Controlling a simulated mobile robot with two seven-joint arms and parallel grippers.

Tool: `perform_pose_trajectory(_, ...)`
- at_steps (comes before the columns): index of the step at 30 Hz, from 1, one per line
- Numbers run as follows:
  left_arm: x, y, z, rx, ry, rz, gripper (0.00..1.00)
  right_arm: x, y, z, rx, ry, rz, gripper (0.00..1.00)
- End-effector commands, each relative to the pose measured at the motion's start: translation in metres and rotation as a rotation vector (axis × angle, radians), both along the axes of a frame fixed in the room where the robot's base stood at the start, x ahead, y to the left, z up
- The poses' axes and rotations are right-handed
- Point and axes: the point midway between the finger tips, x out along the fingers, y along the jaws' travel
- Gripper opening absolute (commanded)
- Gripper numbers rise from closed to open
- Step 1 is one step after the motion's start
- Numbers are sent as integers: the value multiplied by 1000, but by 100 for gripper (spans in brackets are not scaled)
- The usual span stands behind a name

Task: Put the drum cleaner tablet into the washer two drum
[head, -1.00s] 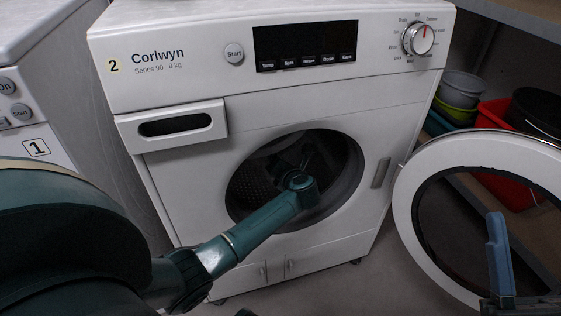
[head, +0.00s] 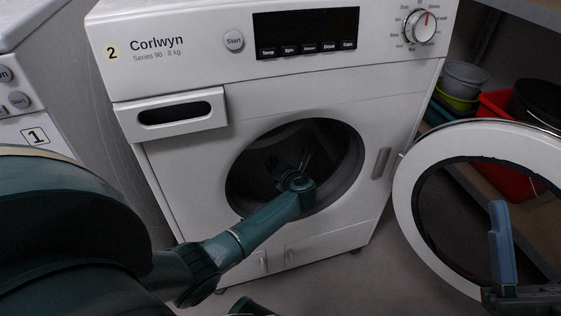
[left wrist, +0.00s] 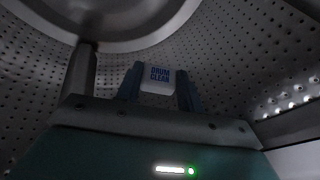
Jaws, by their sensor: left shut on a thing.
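The drum cleaner tablet (left wrist: 160,79) is a small white block with blue "DRUM CLEAN" lettering. My left gripper (left wrist: 159,84) is shut on it, with a blue finger on each side. The perforated metal drum wall surrounds them in the left wrist view. In the head view my left arm reaches through the round opening of washer two (head: 210,72), marked "2". The tablet cannot be made out there in the dark drum (head: 262,172). My right gripper (head: 503,245) shows only partly at the lower right, with one blue finger upright in front of the open door.
The round door (head: 408,205) of washer two stands open to the right. Washer one (head: 40,150) stands at the left. Shelves at the right hold bowls (head: 463,82) and a red bin (head: 492,106). A drum paddle (left wrist: 82,70) stands left of my left gripper.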

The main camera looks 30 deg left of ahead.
Motion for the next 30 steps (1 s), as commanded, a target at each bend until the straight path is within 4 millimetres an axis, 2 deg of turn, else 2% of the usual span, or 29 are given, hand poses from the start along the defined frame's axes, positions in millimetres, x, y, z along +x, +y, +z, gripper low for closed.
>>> perform_pose_trajectory(1,0,0,-9,0,0,0,16,7,6,-30,-12,59,5,58)
perform_pose_trajectory(15,0,0,-15,-1,0,-1,16,7,6,-30,-11,60,5,58)
perform_pose_trajectory(16,0,0,-15,-1,0,-1,38,7,6,-30,-11,60,5,58)
perform_pose_trajectory(25,0,0,-15,-1,0,-1,63,7,6,-30,-10,59,4,58)
perform_pose_trajectory(30,0,0,-15,0,1,-1,63,7,6,-30,-10,59,4,58)
